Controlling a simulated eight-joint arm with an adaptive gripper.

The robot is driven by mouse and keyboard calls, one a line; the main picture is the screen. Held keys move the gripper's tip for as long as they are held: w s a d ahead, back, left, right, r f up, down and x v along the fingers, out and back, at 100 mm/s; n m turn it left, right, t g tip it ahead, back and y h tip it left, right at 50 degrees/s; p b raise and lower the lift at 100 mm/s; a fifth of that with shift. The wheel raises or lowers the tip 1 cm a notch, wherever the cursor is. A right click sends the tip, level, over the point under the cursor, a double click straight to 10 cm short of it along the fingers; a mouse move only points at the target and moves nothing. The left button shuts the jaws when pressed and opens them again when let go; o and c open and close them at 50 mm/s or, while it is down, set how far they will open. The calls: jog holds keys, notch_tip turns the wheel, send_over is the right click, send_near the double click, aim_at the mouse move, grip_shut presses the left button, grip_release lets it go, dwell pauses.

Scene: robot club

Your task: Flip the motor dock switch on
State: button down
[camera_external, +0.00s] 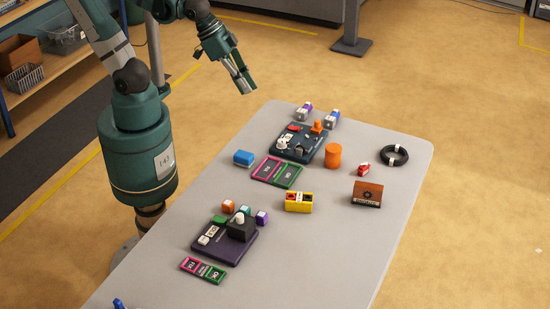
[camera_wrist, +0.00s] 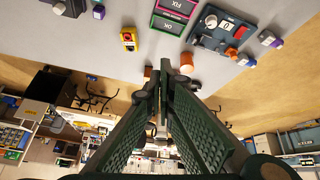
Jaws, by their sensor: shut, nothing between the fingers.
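A dark blue dock board (camera_external: 318,153) lies toward the table's far end, with white, red and orange parts on top. It also shows at the upper right of the wrist view (camera_wrist: 200,42). A purple dock board (camera_external: 222,250) with a black block (camera_external: 241,229) and white pieces lies nearer the front. I cannot tell which is the motor dock, or how its switch is set. My gripper (camera_external: 248,89) hangs above and beyond the table's far left edge, apart from both boards. It is shut and empty; its fingers (camera_wrist: 160,72) fill the lower middle of the wrist view.
Pink and green cards (camera_external: 277,172) lie beside the blue board, and a similar pair (camera_external: 203,270) beside the purple one. An orange cylinder (camera_external: 333,156), yellow box (camera_external: 299,202), brown stand (camera_external: 367,194) and black ring (camera_external: 394,155) stand right. Small coloured blocks are scattered. The front right is clear.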

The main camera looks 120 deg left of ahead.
jog(key=w+a+f+n+g, duration=0.1)
jog(key=a+f+n+g, duration=0.1)
jog(key=a+f+n, duration=0.3)
jog(key=w+a+f+n+g+y, duration=0.1)
jog(key=a+f+n, duration=0.3)
jog(key=a, duration=0.8)
jog(key=w+a+f+n+g+y+b, duration=0.1)
jog(key=w+a+f+n+g, duration=0.1)
jog(key=a+f+n, duration=0.3)
jog(key=shift+w+a+f+n+g, duration=0.3)
jog(key=shift+w+a+f, duration=0.45)
jog(key=shift+a, duration=1.55)
jog(key=shift+f, duration=0.15)
jog(key=b, duration=0.2)
send_over(294, 128)
jog(key=w+a, duration=0.1)
jog(key=shift+w+f, duration=0.1)
jog(key=shift+f, duration=4.9)
jog(key=shift+w+f+b, duration=0.15)
jog(key=shift+f+b, duration=0.05)
jog(key=shift+f, duration=0.6)
jog(key=shift+w+f+b, duration=0.1)
jog(key=shift+f+b, duration=0.1)
jog(key=shift+f, duration=0.6)
